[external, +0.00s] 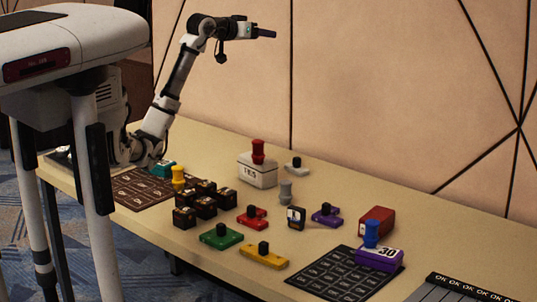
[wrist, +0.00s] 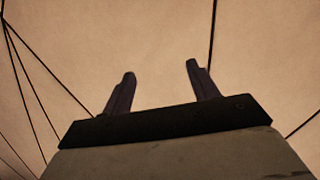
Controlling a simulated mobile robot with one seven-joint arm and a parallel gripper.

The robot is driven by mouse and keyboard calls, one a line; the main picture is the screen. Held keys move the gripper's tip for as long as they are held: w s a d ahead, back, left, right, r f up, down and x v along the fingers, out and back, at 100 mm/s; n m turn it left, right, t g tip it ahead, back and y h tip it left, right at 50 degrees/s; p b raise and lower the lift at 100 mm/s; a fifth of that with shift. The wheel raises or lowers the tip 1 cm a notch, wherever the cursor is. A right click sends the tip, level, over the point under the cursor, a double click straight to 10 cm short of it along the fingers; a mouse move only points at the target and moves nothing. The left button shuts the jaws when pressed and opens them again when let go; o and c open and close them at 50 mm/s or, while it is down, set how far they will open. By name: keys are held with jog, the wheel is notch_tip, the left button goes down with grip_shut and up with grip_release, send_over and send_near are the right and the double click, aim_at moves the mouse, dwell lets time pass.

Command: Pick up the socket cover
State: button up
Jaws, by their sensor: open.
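I cannot tell for sure which piece is the socket cover. A small dark upright block with a pale face (external: 296,218) stands mid-table. Flat pieces with black knobs lie around it: red (external: 252,219), purple (external: 326,217), green (external: 221,238), yellow (external: 264,258) and white (external: 293,166). My gripper (external: 268,34) is raised high above the table, pointing right, well away from all of them. In the wrist view its two fingers (wrist: 160,83) are apart with nothing between them, only the wall behind.
Several dark cubes (external: 205,207) and a yellow peg (external: 178,178) stand at the left. A white box (external: 257,174) carries a red peg. A grey peg (external: 286,192), a red block (external: 377,220) and a purple block with a blue peg (external: 379,258) stand farther right. Dark grid mats (external: 313,284) lie on the table (external: 335,180).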

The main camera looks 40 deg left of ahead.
jog(key=d+f+g, duration=0.3)
jog(key=f+g, duration=0.4)
jog(key=f, duration=0.5)
jog(key=g+y, duration=0.2)
jog(key=g, duration=0.4)
send_near(258, 141)
notch_tip(258, 141, down, 5)
jog(key=shift+w+a+f+b, duration=0.1)
jog(key=shift+w+f+b, duration=0.1)
jog(key=shift+b, duration=0.65)
jog(key=shift+w+d+f+p, duration=0.15)
jog(key=shift+f+p, duration=0.2)
jog(key=shift+f, duration=0.55)
jog(key=shift+w+f+p, duration=0.15)
jog(key=shift+f+p, duration=0.25)
jog(key=shift+f, duration=0.5)
jog(key=shift+w+d+f+p, duration=0.1)
jog(key=shift+w+f+p, duration=0.2)
jog(key=shift+f, duration=0.6)
jog(key=shift+s, duration=0.1)
jog(key=c, duration=1.1)
jog(key=shift+r, duration=0.1)
